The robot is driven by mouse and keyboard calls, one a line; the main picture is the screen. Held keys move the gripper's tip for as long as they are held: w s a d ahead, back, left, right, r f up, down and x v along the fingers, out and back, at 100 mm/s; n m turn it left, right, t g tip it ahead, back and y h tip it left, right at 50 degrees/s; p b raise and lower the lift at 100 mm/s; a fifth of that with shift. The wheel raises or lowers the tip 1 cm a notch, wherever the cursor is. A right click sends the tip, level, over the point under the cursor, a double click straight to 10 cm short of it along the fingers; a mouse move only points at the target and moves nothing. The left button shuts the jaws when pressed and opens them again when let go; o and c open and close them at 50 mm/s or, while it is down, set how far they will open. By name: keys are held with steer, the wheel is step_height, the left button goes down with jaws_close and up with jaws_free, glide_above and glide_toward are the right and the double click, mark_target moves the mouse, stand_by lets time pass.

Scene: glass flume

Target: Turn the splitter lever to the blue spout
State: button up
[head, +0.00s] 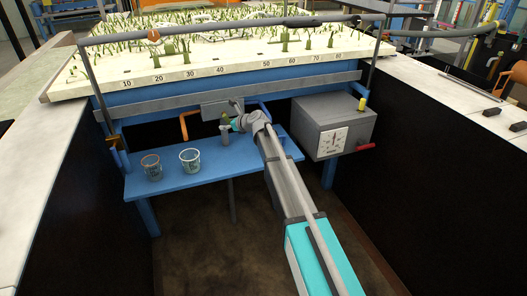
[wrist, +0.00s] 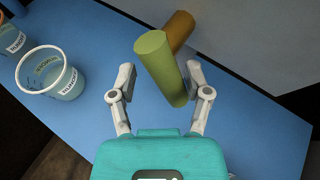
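The splitter is a grey box (head: 222,107) under the flume's front edge. An orange spout (head: 187,124) bends down at its left, and a blue spout (head: 265,111) is at its right. A green cylinder (head: 227,117), apparently the lever's grip, shows beside my gripper (head: 233,124). In the wrist view my gripper (wrist: 161,80) is open, its fingers on either side of the green cylinder (wrist: 161,67). A gap shows at the left finger; whether the right finger touches is unclear. An orange-brown cylinder (wrist: 181,31) lies partly hidden behind the green one.
A blue shelf (head: 210,177) lies below the splitter. A grey box with a dial (head: 332,127) and red handle is at the right. Dark walls flank both sides.

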steer(key=s+d+m+t+y+b, duration=0.2)
steer(key=s+d+m+y+b, duration=0.3)
steer(key=s+d+b, duration=0.35)
steer(key=s+d+r+n+g+h+p, duration=0.2)
steer(key=s+r+n+g+h+p, duration=0.1)
steer(key=s+n+p, duration=0.6)
steer(key=s+d+r+n+g+h+p, duration=0.2)
steer(key=s+r+n+g+h+p, duration=0.1)
steer(key=s+n+p, duration=0.6)
steer(key=r+g+p, duration=0.1)
steer(key=p, duration=0.3)
steer(key=shift+d+r+h, duration=0.25)
steer(key=shift+d+h, duration=0.1)
steer(key=shift+h, duration=0.05)
stand_by(1.3)
stand_by(0.3)
